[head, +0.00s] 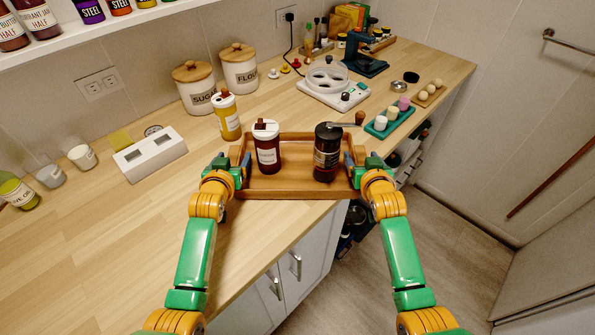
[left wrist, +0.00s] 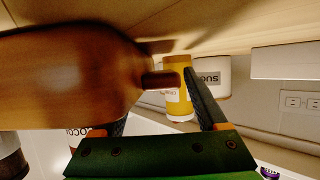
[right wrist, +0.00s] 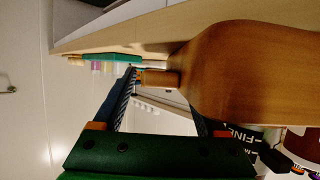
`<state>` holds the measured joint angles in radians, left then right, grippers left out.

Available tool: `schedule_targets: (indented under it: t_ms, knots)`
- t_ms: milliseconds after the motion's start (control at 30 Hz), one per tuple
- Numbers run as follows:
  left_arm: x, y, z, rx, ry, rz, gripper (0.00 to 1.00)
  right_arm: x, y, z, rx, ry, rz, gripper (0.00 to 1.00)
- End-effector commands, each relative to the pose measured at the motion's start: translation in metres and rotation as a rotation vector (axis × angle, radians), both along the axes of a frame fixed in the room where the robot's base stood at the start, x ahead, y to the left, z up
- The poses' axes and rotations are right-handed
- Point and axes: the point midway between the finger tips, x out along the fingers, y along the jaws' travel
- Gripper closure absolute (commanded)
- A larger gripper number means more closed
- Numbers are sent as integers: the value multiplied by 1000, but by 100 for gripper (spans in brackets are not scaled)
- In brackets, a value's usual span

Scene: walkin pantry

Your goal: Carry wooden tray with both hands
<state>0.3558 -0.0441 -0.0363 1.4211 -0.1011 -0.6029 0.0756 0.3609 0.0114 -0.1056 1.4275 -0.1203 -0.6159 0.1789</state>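The wooden tray (head: 290,193) is level at the counter's front edge, its near right part overhanging; I cannot tell whether it touches the counter. In each wrist view, one finger meets a short wooden handle part (left wrist: 160,80) (right wrist: 160,79); the tray end hides much of the other finger. Both grippers appear shut on the tray.
A yellow jar (head: 227,117) stands close behind the tray's left corner. Open floor (head: 440,240) lies right of the counter.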

Motion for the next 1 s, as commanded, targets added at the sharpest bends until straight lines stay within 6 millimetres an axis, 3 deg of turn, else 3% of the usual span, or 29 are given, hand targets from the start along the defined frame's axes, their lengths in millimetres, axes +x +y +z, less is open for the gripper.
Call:
schedule_targets:
  t_ms: [367,800,1000]
  knots:
    - [-8,0,4,0,-2,0,25,0,0,1,0,0,0,25]
    - [-99,0,41,0,1,-1,25,0,0,1,0,0,0,25]
    - [-112,0,46,0,1,-1,25,-5,0,3,0,0,0,25]
